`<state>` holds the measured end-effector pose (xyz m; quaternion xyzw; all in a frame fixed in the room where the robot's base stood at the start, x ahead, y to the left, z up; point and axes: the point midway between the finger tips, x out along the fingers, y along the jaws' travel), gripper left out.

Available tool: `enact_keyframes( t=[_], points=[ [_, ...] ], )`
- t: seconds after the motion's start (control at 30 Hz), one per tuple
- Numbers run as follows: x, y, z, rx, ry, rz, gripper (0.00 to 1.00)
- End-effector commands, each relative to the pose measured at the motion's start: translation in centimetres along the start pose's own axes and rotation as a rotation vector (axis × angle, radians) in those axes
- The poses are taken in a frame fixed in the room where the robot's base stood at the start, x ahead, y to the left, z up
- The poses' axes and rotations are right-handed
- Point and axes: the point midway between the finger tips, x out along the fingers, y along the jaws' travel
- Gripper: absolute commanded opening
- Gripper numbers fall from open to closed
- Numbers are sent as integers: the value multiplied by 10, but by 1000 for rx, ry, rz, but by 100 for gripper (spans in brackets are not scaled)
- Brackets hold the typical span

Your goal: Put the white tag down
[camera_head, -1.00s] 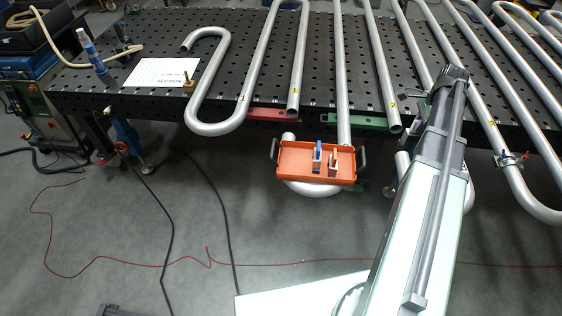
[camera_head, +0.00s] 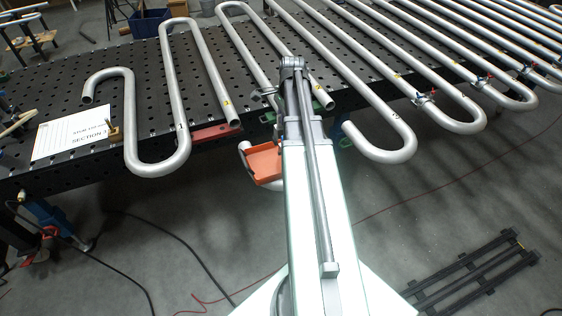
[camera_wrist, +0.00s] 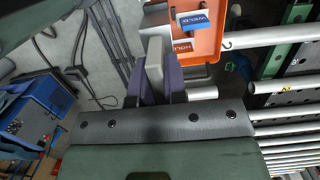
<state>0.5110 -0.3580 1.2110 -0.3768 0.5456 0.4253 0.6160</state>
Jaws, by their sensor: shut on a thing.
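In the wrist view, my gripper (camera_wrist: 156,84) has its two purple fingers shut on a pale grey-white piece, the white tag (camera_wrist: 155,58). The tag stands out beyond the fingertips beside the left edge of the orange tray (camera_wrist: 208,57). I cannot tell whether it touches the tray. A blue lettered tag (camera_wrist: 192,20) and another lettered piece just below it are in the tray. In the head view, the tray (camera_head: 262,166) is partly covered by my arm, and my gripper and the white tag are hidden.
A perforated dark table (camera_head: 70,97) carries long silver serpentine pipes (camera_head: 177,110). A white sheet lettered SECTION (camera_head: 70,138) lies at its left, with a small brass block (camera_head: 115,134) at the sheet's right edge. Red clamps (camera_head: 424,98) sit on pipes at right. A dark slatted frame lies on the floor.

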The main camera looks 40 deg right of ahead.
Motion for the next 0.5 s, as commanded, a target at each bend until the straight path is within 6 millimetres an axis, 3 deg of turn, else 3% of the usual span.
enact_keyframes(
  t=[0.03,0.3,0.4,0.5],
  points=[
    [30,0,-3,-1,0,0,0],
    [122,0,-14,-1,0,0,0],
    [140,0,-16,-1,0,0,0],
    [140,0,-16,-1,0,0,0]
  ],
)
